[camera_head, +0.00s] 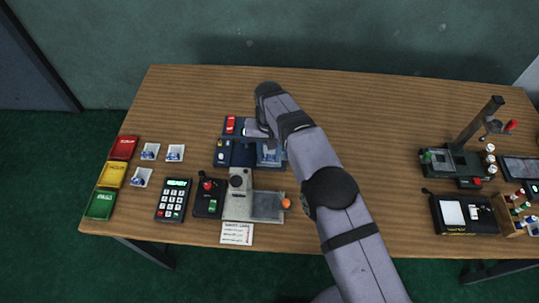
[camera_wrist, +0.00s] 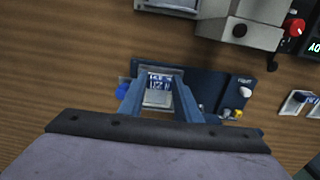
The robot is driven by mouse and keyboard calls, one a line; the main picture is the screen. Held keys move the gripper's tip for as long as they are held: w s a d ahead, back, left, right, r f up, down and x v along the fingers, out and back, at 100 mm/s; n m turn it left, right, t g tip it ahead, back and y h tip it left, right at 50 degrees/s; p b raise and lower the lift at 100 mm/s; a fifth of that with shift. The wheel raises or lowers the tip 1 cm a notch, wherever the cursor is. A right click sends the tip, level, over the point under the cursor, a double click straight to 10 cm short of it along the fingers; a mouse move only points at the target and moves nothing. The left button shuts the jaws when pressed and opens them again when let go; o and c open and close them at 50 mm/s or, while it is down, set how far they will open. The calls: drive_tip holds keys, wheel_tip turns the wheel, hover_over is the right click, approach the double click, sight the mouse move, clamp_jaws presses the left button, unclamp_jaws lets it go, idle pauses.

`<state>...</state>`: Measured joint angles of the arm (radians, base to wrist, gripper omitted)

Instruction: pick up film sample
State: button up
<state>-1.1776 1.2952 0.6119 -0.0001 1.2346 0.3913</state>
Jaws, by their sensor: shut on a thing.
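My gripper (camera_wrist: 159,98) is shut on a film sample (camera_wrist: 158,84), a small flat piece with a blue, white-lettered top and a grey lower part. It sits between the two blue fingers, over the dark blue tray (camera_wrist: 212,88); I cannot tell whether it still touches the tray. In the head view the tray (camera_head: 223,160) lies left of my forearm, and a pale blue-grey piece shows at its right end. My arm hides the fingertips there.
Red, yellow and green trays (camera_head: 100,205) stand at the left edge, with small white-blue packets (camera_head: 150,151) beside them. A keypad (camera_head: 173,200), a joystick box (camera_head: 208,197) and a grey press (camera_head: 238,205) stand in front. A stand (camera_head: 470,145) and bottles are at right. The back is clear.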

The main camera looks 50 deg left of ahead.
sight(269, 157)
drive_tip(key=shift+r, duration=0.15)
drive_tip(key=shift+r, duration=0.45)
wheel_tip(269, 157, up, 17)
drive_tip(key=p, duration=0.4)
drive_tip(key=shift+p, duration=0.35)
drive_tip(key=shift+f, duration=0.1)
drive_tip(key=shift+s, duration=0.1)
drive_tip(key=s+d+f+p, duration=0.7)
drive_tip(key=s+d+f, duration=0.4)
drive_tip(key=s+d, duration=0.1)
drive_tip(key=shift+s+d+f+p, duration=0.2)
drive_tip(key=shift+f+p, duration=0.1)
drive_tip(key=shift+p, duration=0.1)
